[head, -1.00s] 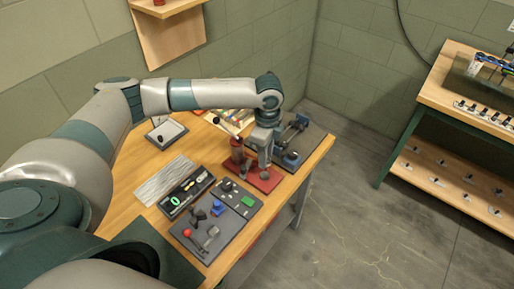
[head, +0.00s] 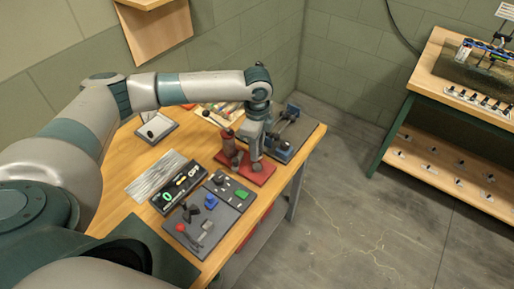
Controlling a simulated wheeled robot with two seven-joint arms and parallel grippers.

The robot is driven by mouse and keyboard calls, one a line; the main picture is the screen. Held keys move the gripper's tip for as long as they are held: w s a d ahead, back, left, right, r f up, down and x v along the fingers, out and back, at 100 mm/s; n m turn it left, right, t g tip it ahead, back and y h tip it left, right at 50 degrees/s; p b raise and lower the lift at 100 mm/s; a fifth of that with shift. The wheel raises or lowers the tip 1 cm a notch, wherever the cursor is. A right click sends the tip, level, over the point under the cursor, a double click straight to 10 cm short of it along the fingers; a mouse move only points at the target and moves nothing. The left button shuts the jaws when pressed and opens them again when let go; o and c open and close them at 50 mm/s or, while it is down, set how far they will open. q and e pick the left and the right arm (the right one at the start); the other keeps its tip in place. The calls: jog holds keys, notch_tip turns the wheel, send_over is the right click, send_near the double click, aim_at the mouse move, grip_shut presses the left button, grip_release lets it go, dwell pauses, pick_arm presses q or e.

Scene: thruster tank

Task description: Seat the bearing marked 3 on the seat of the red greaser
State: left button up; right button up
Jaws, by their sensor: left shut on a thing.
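The red greaser has a flat red base (head: 262,178) and an upright dark red cylinder (head: 228,146) at its left. It stands near the right edge of the wooden table. My left gripper (head: 248,165) points down over the red base, just right of the cylinder. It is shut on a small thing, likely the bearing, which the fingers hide. The mark 3 cannot be read, and the seat is hidden too. I cannot tell whether the held thing touches the greaser. My right gripper is not in view.
A blue device on a grey plate (head: 307,130) stands close behind the greaser. In front are a black parts tray (head: 163,206) and a grey board (head: 232,204) with coloured fittings.

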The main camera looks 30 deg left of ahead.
aim_at(257, 166)
pick_arm(q)
jog(key=shift+f, duration=0.4)
jog(key=shift+a+f+b, duration=0.1)
jog(key=shift+f+b, duration=0.3)
jog(key=shift+b, duration=0.35)
jog(key=shift+f+b, duration=0.75)
jog(key=shift+b, duration=0.2)
jog(key=shift+f, duration=1.2)
jog(key=o, duration=1.1)
jog(key=shift+o, duration=0.2)
